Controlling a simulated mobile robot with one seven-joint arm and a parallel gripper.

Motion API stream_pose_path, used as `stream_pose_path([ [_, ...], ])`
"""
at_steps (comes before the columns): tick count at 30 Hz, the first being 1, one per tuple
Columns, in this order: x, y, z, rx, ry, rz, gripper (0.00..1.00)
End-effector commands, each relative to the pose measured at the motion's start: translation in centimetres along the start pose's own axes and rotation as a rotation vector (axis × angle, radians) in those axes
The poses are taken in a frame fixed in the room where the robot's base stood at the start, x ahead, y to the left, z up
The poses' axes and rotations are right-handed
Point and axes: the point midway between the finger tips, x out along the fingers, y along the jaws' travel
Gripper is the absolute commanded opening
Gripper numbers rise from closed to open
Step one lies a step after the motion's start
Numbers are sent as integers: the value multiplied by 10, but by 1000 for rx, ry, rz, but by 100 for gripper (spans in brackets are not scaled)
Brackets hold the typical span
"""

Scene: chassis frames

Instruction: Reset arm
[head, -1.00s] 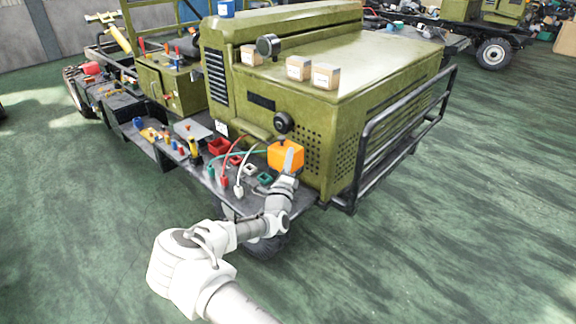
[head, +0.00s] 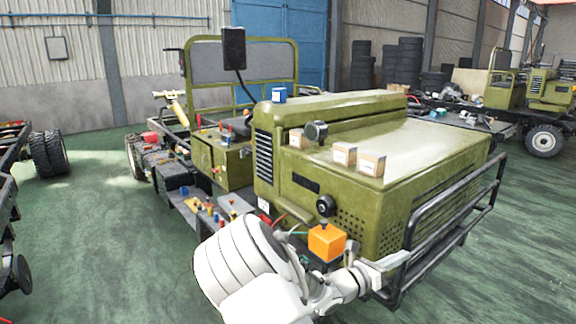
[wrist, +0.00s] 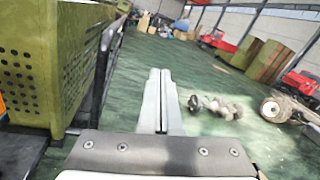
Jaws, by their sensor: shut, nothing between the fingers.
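My gripper (wrist: 161,75) is shut and empty in the wrist view, its two long fingers pressed together and pointing out over the green floor. In the head view my gripper (head: 395,262) is at the front corner of the green vehicle (head: 440,165), close to its black bumper rail (head: 462,215). I cannot tell whether it touches the rail. My folded arm covers part of the vehicle's front ledge. An orange block (head: 326,243) sits on that ledge, just left of my gripper.
Small boxes (head: 371,163) and a blue can (head: 279,95) stand on the hood. In the wrist view the vehicle's perforated side (wrist: 40,70) and black rail (wrist: 101,75) are close on the left. Open floor (wrist: 195,70) lies ahead, with a blurred axle-like part (wrist: 214,107) on it.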

Motion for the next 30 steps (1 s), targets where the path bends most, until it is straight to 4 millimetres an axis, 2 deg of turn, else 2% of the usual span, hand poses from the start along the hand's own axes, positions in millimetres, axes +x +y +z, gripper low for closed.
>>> stream_pose_path([
  [1,3,-19,-2,86,68,-49,0],
  [3,3,-40,-7,195,153,-113,0],
  [8,-6,-84,-17,441,336,-259,0],
  [12,-23,-116,-24,653,485,-386,0],
  [20,-68,-159,-24,1031,737,-604,0],
  [30,-140,-196,0,1491,1029,-849,0],
])
